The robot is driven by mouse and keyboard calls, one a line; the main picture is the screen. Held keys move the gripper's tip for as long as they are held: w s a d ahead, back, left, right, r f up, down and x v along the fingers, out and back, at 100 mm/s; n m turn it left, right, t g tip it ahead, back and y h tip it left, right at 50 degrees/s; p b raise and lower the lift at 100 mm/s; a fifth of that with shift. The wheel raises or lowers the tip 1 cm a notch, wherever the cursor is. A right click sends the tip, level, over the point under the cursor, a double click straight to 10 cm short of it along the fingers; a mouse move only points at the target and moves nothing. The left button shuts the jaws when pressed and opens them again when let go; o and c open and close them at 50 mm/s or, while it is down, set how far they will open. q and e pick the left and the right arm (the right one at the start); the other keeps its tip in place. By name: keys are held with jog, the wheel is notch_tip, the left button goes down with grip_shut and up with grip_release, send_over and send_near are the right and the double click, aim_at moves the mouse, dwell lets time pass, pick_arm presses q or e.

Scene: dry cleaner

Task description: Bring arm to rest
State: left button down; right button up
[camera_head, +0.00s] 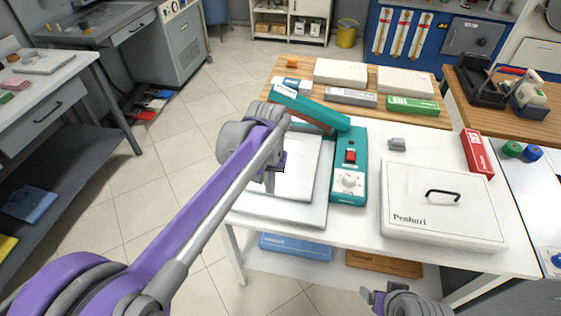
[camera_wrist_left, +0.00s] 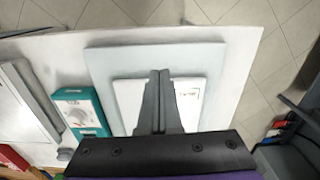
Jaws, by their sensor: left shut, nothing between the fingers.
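My left arm (camera_head: 185,215) reaches in from the lower left over the left end of the white table. My left gripper (camera_head: 271,180) points down above the pale flat plate of the teal machine. In the left wrist view the fingers of this gripper (camera_wrist_left: 160,76) are together with nothing between them. The teal machine (camera_head: 348,172), with a red switch and a white dial, stands just right of it; its teal arm (camera_head: 309,107) is raised behind my wrist.
A white lidded box (camera_head: 437,215) with a black handle stands on the table (camera_head: 360,226) at right. A red box (camera_head: 477,153) and a small grey object (camera_head: 397,144) lie behind it. Boxes cover the wooden counter (camera_head: 283,72) behind. Open tiled floor (camera_head: 185,128) lies left.

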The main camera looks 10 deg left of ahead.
pick_arm(q)
jog(key=shift+w, duration=0.15)
pick_arm(e)
jog(key=shift+w, duration=0.15)
pick_arm(q)
jog(key=s+a+f+t+p, duration=0.1)
jog(key=s+a+t, duration=0.1)
jog(key=s, duration=0.8)
jog(key=s+a+f+t+p, duration=0.1)
jog(key=s+a+f+t, duration=0.1)
jog(key=s, duration=0.8)
jog(key=shift+a+t, duration=0.7)
jog(key=shift+a, duration=0.2)
pick_arm(e)
jog(key=r, duration=0.3)
jog(key=shift+w+r, duration=0.1)
jog(key=shift+w, duration=0.3)
